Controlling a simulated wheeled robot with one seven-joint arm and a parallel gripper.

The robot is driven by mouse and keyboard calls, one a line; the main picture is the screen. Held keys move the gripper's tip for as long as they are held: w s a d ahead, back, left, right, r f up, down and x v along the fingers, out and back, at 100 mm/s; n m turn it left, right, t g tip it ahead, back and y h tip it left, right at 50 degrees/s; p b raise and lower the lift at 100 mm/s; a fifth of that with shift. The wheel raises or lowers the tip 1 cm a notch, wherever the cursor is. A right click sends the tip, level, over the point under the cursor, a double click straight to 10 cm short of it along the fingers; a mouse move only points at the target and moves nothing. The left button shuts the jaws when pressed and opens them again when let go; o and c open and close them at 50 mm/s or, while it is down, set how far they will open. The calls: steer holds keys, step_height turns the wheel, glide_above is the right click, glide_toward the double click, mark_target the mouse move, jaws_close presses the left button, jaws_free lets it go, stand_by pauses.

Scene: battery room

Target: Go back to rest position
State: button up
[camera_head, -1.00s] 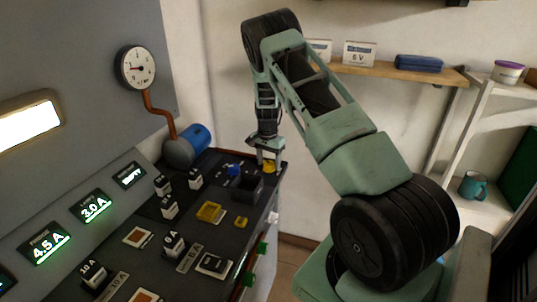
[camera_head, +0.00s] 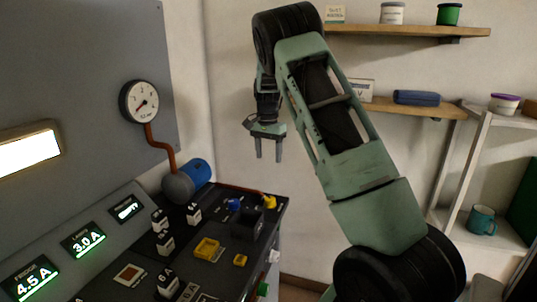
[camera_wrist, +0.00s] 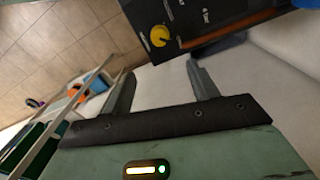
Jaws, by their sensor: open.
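My gripper (camera_head: 268,149) is raised above the back right corner of the dark control panel (camera_head: 216,224), in front of the pale wall. Its two fingers point down and are apart. In the wrist view my gripper (camera_wrist: 162,80) is open with nothing between the fingers. A yellow knob (camera_head: 270,202) sits at the panel's back right corner, below and apart from my gripper. The yellow knob also shows in the wrist view (camera_wrist: 159,36), beyond the fingers.
A dial gauge (camera_head: 140,101) on a red-brown pipe and a blue cylinder (camera_head: 199,172) stand left of my gripper. Wall shelves (camera_head: 405,31) with small containers are at the right. A teal mug (camera_head: 482,220) stands on the white rack. Space around the fingers is clear.

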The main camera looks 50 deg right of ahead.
steer(key=shift+r, duration=0.1)
stand_by(0.6)
steer(key=s+a+r+n+y, duration=0.15)
steer(key=a+n, duration=0.25)
steer(key=a, duration=0.7)
steer(key=s+a+n, duration=0.2)
steer(key=a+n, duration=0.1)
steer(key=a, duration=0.9)
steer(key=s+a+r+n, duration=0.15)
steer(key=a+n, duration=0.25)
steer(key=a, duration=0.7)
steer(key=s+a+n, duration=0.7)
steer(key=s+a, duration=0.5)
steer(key=s, duration=0.2)
steer(key=s+a+f+n, duration=0.2)
steer(key=s+n, duration=0.3)
steer(key=s, duration=0.7)
steer(key=shift+s+a+f+n+h, duration=0.15)
steer(key=shift+s+a+n+h, duration=0.15)
steer(key=shift+n+h, duration=0.15)
